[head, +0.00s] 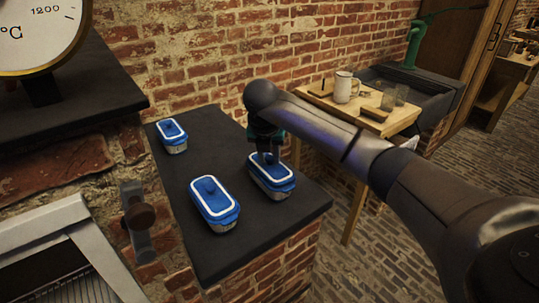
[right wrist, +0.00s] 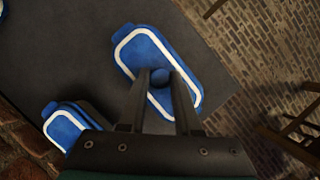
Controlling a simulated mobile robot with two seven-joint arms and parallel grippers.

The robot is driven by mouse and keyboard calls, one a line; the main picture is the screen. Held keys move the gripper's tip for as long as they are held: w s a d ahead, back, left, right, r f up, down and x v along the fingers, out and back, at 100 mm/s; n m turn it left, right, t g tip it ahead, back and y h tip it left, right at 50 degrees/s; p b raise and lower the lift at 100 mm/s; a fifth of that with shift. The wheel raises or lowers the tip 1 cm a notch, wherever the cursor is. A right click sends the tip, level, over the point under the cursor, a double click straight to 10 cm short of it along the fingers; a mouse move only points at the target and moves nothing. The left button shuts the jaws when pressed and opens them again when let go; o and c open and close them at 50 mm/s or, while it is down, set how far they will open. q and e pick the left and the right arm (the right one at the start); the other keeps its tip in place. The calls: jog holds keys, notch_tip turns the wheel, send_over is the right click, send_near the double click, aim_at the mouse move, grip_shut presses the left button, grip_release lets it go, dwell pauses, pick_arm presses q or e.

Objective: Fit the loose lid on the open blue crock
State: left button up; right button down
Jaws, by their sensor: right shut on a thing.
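My right gripper (head: 267,157) is shut on the round knob of a blue lid (head: 283,182) with a white band. This lid lies over the rightmost crock (head: 279,194) on the dark counter; I cannot tell whether it is fully seated. In the right wrist view, the gripper's two fingers (right wrist: 160,78) stand either side of the knob, above the lid (right wrist: 140,50). A second blue crock (head: 216,208), with a knobbed lid on top, stands at the front left. A third blue crock (head: 174,140), also topped in blue and white, stands at the back left. My left gripper is not in view.
The dark counter (head: 225,262) has clear room between the crocks and at its front. A brick wall stands behind. A wooden side table (head: 372,122) with a mug (head: 345,87) is to the right. A large dial gauge (head: 42,32) is at upper left.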

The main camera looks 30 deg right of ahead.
jog(key=shift+f, duration=0.2)
jog(key=c, duration=0.6)
grip_release()
jog(key=shift+r+p, duration=0.4)
jog(key=shift+r, duration=0.2)
jog(key=v, duration=1.1)
jog(key=shift+s+r+p, duration=0.2)
jog(key=shift+r+p, duration=0.05)
jog(key=shift+p, duration=0.1)
jog(key=shift+s+a, duration=0.1)
jog(key=shift+a, duration=0.05)
